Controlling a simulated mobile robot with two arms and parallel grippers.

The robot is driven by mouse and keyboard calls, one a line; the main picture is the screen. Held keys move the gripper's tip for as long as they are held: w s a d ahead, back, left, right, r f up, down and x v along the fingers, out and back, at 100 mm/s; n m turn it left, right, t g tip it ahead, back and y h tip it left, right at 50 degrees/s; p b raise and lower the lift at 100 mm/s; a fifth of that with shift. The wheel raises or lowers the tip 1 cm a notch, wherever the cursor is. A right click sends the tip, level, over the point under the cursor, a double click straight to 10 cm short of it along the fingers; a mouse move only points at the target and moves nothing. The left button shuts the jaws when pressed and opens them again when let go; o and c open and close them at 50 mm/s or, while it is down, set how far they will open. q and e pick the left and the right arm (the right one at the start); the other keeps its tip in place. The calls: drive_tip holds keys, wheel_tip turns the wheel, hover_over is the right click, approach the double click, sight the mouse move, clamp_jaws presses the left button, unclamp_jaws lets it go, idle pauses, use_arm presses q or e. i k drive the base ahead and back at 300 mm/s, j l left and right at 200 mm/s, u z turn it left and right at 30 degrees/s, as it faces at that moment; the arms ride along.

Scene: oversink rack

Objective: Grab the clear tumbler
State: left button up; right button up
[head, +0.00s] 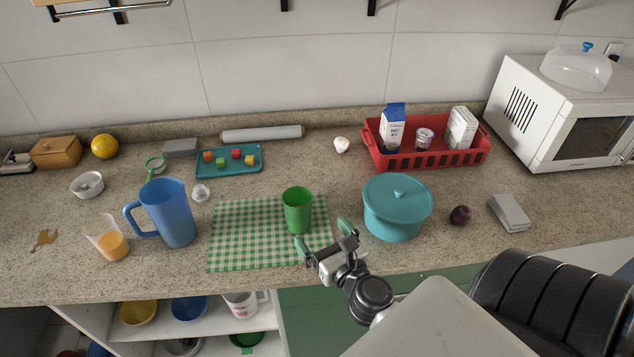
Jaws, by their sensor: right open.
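The clear tumbler (101,235) stands on the counter at the left, in front of the blue pitcher (170,217), with orange liquid in its lower part. My right gripper (322,238) is open, far to the right of the tumbler, near the front edge of the checked cloth. Its green-tipped fingers are just in front and to the right of a green cup (298,212); nothing shows between them. I cannot tell whether a finger touches the cup. My left gripper is not in view.
A green checked cloth (232,243) lies mid-counter. A teal lidded pot (397,212) stands right of the gripper. A brown spill (45,238) lies left of the tumbler. A teal tray (212,168), a red basket (390,160) and a microwave (530,115) stand farther back.

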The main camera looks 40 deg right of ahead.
sight(108, 238)
drive_tip(key=i+u, duration=0.15)
drive_tip(key=u, duration=0.25)
drive_tip(key=i+u, duration=0.1)
drive_tip(key=u, duration=0.3)
drive_tip(key=i+u, duration=0.15)
drive_tip(key=u, duration=0.25)
